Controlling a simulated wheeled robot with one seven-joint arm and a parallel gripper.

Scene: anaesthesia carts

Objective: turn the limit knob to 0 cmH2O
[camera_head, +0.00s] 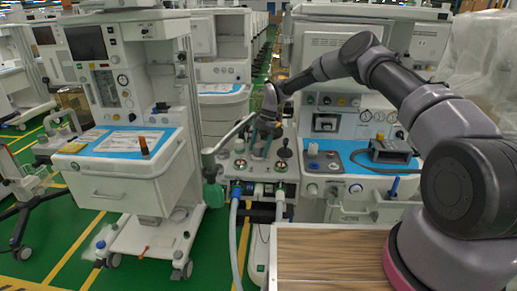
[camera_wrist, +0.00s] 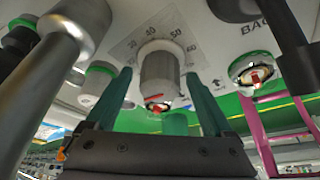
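The limit knob (camera_wrist: 158,75) is a ribbed grey-white cylinder in the upper middle of the wrist view. A printed number scale (camera_wrist: 150,32) with 30, 40, 50 and 60 legible curves around its base. I cannot make out where its pointer stands. My gripper (camera_wrist: 158,95) is open, with one green finger on each side of the knob and a visible gap to both. In the head view my gripper (camera_head: 262,145) reaches down over the white breathing-circuit block (camera_head: 235,170); there the limit knob cannot be told apart.
A thick metal tube (camera_wrist: 40,85) stands close on the left of the wrist view. A green-ringed port (camera_wrist: 252,70) is right of the knob. In the head view a black-topped knob (camera_head: 285,150) stands right of my gripper, and a cart with a drawer (camera_head: 120,185) is left.

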